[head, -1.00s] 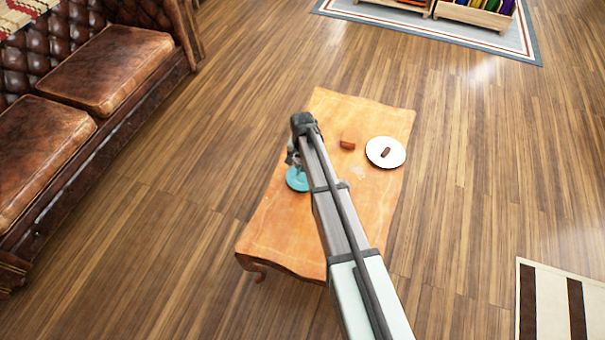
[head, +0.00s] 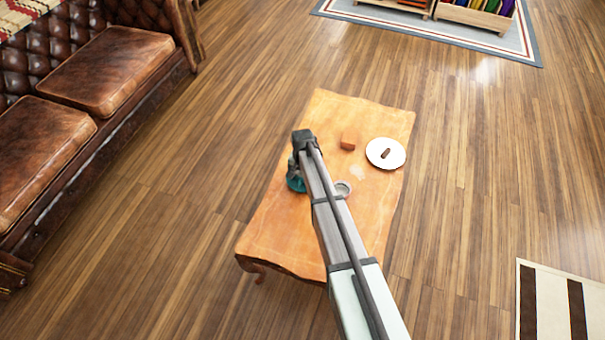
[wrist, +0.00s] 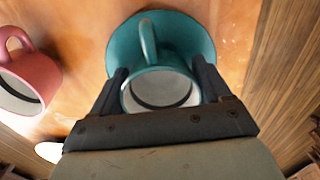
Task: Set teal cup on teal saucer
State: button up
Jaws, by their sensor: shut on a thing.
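The teal cup (wrist: 160,92) has a white inside and opens toward the wrist camera, its handle pointing to the top of that view. My gripper (wrist: 159,70) is shut on it, with one finger on each side. Behind the cup in the wrist view lies the round teal saucer (wrist: 196,34), on the table. The cup overlaps the saucer there; I cannot tell whether they touch. In the head view, my gripper (head: 293,166) is over the table's left side, above the partly hidden teal saucer (head: 297,187). The cup cannot be made out clearly there.
A pink cup (wrist: 28,68) with a white inside stands left of the teal pieces in the wrist view. On the wooden table (head: 285,235) are a reddish-brown block (head: 348,142) and a white plate (head: 374,148) with a small brown piece. The table's near left part is clear.

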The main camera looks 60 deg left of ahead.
jog(key=o, duration=1.1)
notch_tip(320, 180, up, 12)
jog(key=shift+r, duration=0.1)
